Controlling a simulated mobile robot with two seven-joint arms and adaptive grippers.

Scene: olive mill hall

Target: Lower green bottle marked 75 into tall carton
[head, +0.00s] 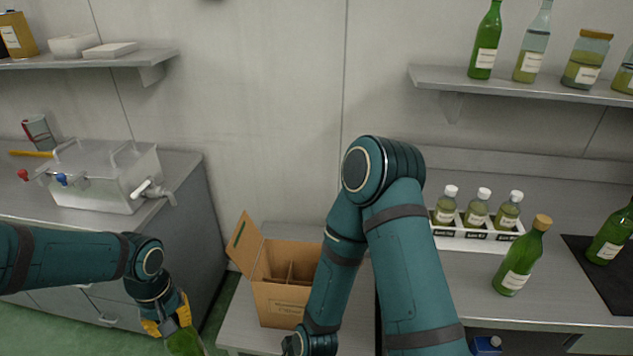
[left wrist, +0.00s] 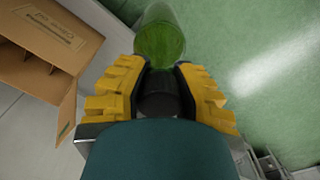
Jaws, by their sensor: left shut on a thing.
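My left gripper (head: 174,318) is low at the left of the tall carton, its yellow fingers shut on a green bottle (head: 186,343). In the left wrist view the same bottle (left wrist: 160,40) sits between the fingers (left wrist: 160,78); no mark on it is readable. The open carton (head: 282,303) stands on a low bench, its left flap raised and dividers showing inside. It also shows at the left of the left wrist view (left wrist: 62,72), apart from the bottle. My right arm crosses in front of the carton's right side; its gripper is not in view.
A corked green bottle (head: 515,265) stands on the right counter, and another green bottle (head: 610,236) on a dark mat (head: 574,244). A white rack (head: 470,239) holds three small bottles. Green floor lies below my left gripper.

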